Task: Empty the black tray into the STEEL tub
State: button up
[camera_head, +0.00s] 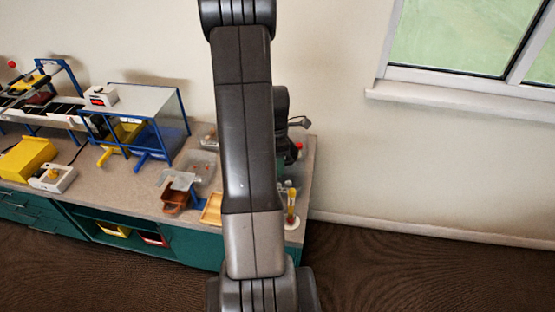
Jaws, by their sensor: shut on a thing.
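My arm rises through the middle of the view, and a dark wrist part shows behind its right side above the counter's right end. My gripper's jaws are hidden behind the arm, so what is between them does not show. I cannot pick out the black tray; it may be behind the arm. Greyish, see-through-looking containers (199,163) stand on the counter left of the arm with small bits in them. I cannot read a STEEL label on any of them.
A brown tub (175,198) and a yellow-orange tray (212,209) are near the counter's front edge. A blue-framed stand (150,105), a yellow box (27,157) and a white device (52,178) are farther left. A yellow-topped item (291,213) stands right of the arm.

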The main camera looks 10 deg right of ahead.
jog(key=h+p, duration=0.1)
jog(key=h, duration=0.1)
jog(key=n+h+p, duration=0.1)
jog(key=w+h+p, duration=0.1)
jog(key=h, duration=0.1)
jog(key=shift+a+r+n+h, duration=0.3)
jog(key=shift+n, duration=0.1)
dwell(0.8)
jog(key=h+b, duration=0.1)
jog(key=b, duration=0.2)
jog(key=f+t+h+b, duration=0.1)
jog(key=b, duration=0.2)
jog(key=shift+a+n, duration=0.15)
jog(key=shift+n, duration=0.15)
jog(key=t+h+b, duration=0.1)
jog(key=b, duration=0.2)
jog(key=a+f+h+b, duration=0.1)
jog(key=b, duration=0.2)
jog(key=f+t+h+b, duration=0.1)
jog(key=b, duration=0.2)
jog(key=shift+s+a+n+t+h+b, duration=0.25)
jog(key=shift+n+t+h+b, duration=0.05)
jog(key=shift+n, duration=0.1)
